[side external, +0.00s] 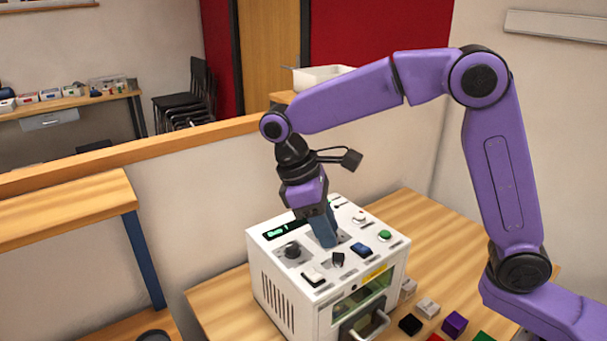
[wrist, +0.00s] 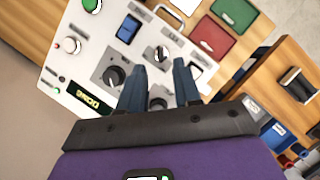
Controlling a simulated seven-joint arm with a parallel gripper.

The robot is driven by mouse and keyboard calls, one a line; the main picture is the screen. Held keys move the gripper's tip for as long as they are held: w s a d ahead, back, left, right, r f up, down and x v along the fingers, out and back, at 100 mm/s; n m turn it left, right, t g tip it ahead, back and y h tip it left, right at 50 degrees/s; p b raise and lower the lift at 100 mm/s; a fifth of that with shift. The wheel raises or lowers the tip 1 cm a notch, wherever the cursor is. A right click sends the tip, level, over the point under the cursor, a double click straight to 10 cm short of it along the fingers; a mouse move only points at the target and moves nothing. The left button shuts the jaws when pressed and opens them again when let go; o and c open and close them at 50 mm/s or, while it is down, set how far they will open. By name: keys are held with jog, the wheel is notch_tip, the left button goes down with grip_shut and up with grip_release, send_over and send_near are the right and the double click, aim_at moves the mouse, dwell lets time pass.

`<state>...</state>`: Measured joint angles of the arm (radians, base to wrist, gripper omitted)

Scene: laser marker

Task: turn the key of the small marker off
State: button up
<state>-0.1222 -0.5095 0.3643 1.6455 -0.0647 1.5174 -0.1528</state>
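The small marker (side external: 262,275) is a white box with controls on its top panel, also in the wrist view (wrist: 97,50). A black key-like turn piece on a round silver base (wrist: 162,53) sits on the panel; I take it to be the key, also in the side view (side external: 338,259). My gripper (side external: 328,243) points down over the panel, just behind this piece. In the wrist view, my gripper (wrist: 159,66) has its blue fingers apart, with the key just beyond the tips. Whether the fingers touch the panel is unclear. The key's marked position is too small to read.
A black knob (side external: 292,250), white rocker (side external: 313,275), blue rocker (side external: 361,249) and green button (side external: 384,235) surround the key. Another dark knob (wrist: 114,76) is beside my left finger. A green display (wrist: 87,98) is lit. Small coloured blocks (side external: 454,324) lie right of the box.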

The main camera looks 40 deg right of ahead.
jog(key=v, duration=1.2)
jog(key=shift+r, duration=0.25)
jog(key=s+d+f+n+t+y, duration=0.1)
jog(key=s+d+f, duration=0.4)
jog(key=s, duration=0.3)
jog(key=s+d+f+n+t+y, duration=0.1)
jog(key=s+d+f, duration=0.4)
jog(key=s, duration=0.4)
jog(key=s+d+f+n+t+y, duration=0.1)
jog(key=s+d+f, duration=0.4)
jog(key=s, duration=0.3)
jog(key=shift+s+d+f+y, duration=0.15)
jog(key=shift+s+d+y, duration=0.2)
jog(key=shift+d, duration=0.55)
